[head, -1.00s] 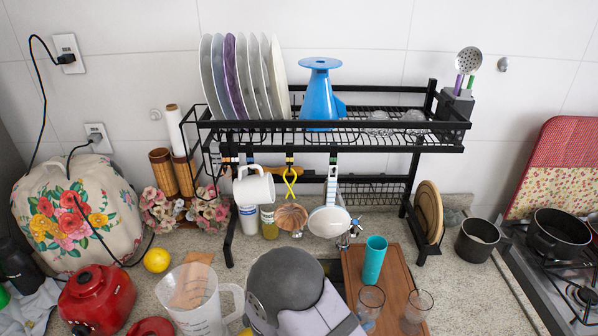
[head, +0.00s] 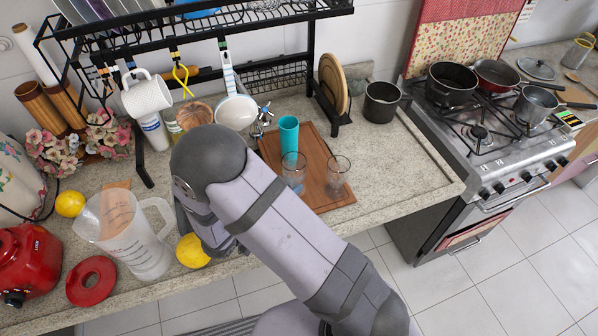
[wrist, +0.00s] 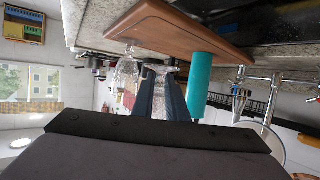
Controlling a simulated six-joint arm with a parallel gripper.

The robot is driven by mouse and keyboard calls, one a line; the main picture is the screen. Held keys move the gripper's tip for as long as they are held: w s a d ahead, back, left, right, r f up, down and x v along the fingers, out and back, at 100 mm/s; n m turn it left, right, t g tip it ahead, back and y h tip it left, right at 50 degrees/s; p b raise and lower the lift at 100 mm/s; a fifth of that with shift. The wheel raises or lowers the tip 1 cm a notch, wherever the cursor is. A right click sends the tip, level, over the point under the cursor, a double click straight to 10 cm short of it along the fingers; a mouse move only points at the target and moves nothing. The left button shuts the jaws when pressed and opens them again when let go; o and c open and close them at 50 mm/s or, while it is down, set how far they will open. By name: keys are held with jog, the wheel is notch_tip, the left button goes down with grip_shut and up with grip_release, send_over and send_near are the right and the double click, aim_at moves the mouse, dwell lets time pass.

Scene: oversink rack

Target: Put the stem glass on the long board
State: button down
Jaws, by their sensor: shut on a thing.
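The long brown wooden board (head: 325,197) lies on the counter in the head view. It shows at the top of the inverted wrist view (wrist: 200,30). My gripper (wrist: 161,88) is shut on a clear glass thing, seemingly the stem glass (wrist: 160,69), whose round clear edge shows between and just past the fingers. Most of it is hidden by the fingers. It is close to the board; I cannot tell whether they touch.
The black rack (head: 225,38) overhangs behind, with a hanging mug (head: 147,95). A measuring jug (head: 125,235) stands left.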

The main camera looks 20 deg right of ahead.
jog(key=w+d+b, duration=0.1)
jog(key=w, duration=0.1)
jog(key=w+d+m+g+h+b, duration=0.1)
jog(key=w+d, duration=0.1)
jog(key=w+d+r+m+g+b, duration=0.1)
jog(key=w+d+b, duration=0.1)
jog(key=shift+d, duration=0.2)
notch_tip(320, 180, up, 4)
jog(key=m+g+h+b, duration=0.1)
jog(key=m+g+b, duration=0.1)
jog(key=b, duration=0.1)
send_over(317, 172)
jog(key=shift+f+p, duration=1.3)
jog(key=shift+f, duration=3.85)
jog(key=shift+d+f, duration=0.1)
jog(key=shift+f, duration=0.1)
jog(key=c, duration=1.7)
grip_release()
jog(key=shift+c, duration=0.2)
jog(key=shift+r, duration=0.15)
